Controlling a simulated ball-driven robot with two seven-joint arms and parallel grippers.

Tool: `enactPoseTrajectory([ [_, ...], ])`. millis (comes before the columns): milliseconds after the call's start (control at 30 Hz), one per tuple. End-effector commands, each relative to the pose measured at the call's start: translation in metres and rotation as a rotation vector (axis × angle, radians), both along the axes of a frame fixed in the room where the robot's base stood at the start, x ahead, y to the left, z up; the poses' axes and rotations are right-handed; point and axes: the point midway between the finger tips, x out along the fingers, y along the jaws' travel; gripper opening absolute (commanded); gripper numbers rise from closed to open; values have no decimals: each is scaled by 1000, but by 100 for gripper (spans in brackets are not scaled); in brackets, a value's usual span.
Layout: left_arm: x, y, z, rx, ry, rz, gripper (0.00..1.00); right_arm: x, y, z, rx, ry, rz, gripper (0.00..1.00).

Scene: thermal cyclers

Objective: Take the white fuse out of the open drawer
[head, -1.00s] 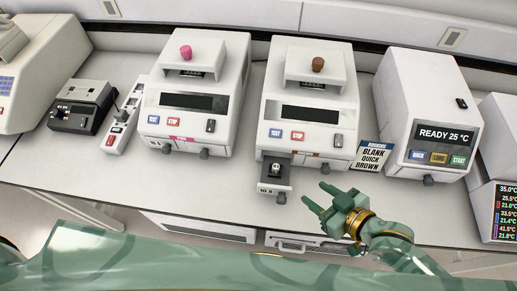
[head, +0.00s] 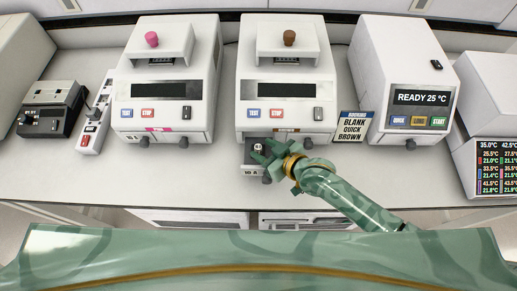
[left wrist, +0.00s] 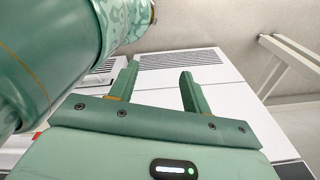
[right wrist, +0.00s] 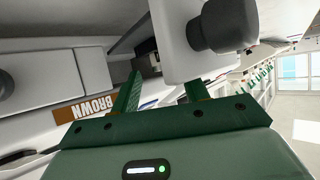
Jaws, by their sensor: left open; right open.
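The open drawer (head: 251,171) juts from the front of the machine with the brown knob. A small pale round top, likely the white fuse (head: 257,147), shows inside it, partly hidden by my right gripper. My right gripper (head: 263,156) is open, its fingers over the drawer from the right. In the right wrist view the open fingers (right wrist: 163,84) are beside the drawer's white front (right wrist: 180,55) with its dark knob; the fuse cannot be made out there. My left gripper (left wrist: 160,70) is open and empty, facing white cabinet panels below the bench.
The brown-knob machine (head: 285,92) stands beside a pink-knob machine (head: 165,92). The bench front (head: 130,180) is clear left of the drawer.

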Motion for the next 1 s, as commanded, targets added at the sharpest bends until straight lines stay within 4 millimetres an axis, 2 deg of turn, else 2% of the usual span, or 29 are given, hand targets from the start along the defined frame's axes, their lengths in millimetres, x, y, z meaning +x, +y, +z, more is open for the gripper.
enactPoseTrajectory([
  [300,-6,-13,-2,-17,10,2,48,5,6,-4,-1,0,0,45],
  [467,-8,-15,-2,-19,14,0,48,5,5,-4,-1,0,0,1],
  [867,-8,-12,-2,-14,13,-2,48,5,5,-3,-1,0,0,0],
  [1000,-8,-11,2,-13,13,-2,48,5,6,7,0,-1,1,0],
])
